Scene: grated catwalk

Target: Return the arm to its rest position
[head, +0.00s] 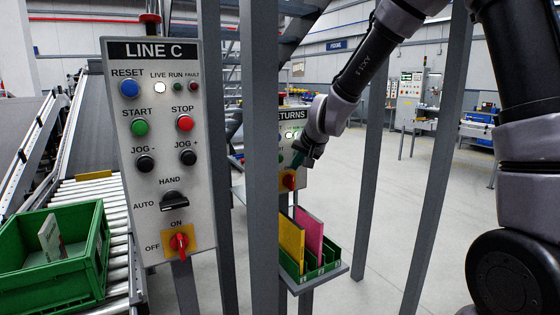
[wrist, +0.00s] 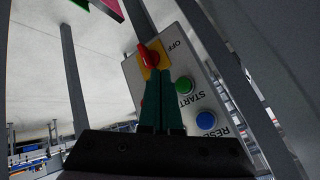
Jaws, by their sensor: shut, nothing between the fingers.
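My arm reaches in from the upper right of the head view. My gripper (head: 301,163) is in front of the RETURNS panel (head: 300,114), which is partly hidden by a grey post and my wrist. In the wrist view my gripper (wrist: 164,76) shows two teal fingers shut together with nothing between them. Just beyond the fingertips is the panel's red rotary switch (wrist: 148,53) on a yellow plate, with OFF visible. Whether the fingers touch the panel I cannot tell. A green START button (wrist: 184,85) and blue RESET button (wrist: 205,120) are to the right.
Grey posts (head: 264,150) stand close to my arm. The LINE C panel (head: 160,215) is at left, beside a roller conveyor with a green crate (head: 85,283). A shelf (head: 334,278) below my gripper holds yellow and pink boards. Open floor (head: 400,190) lies right.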

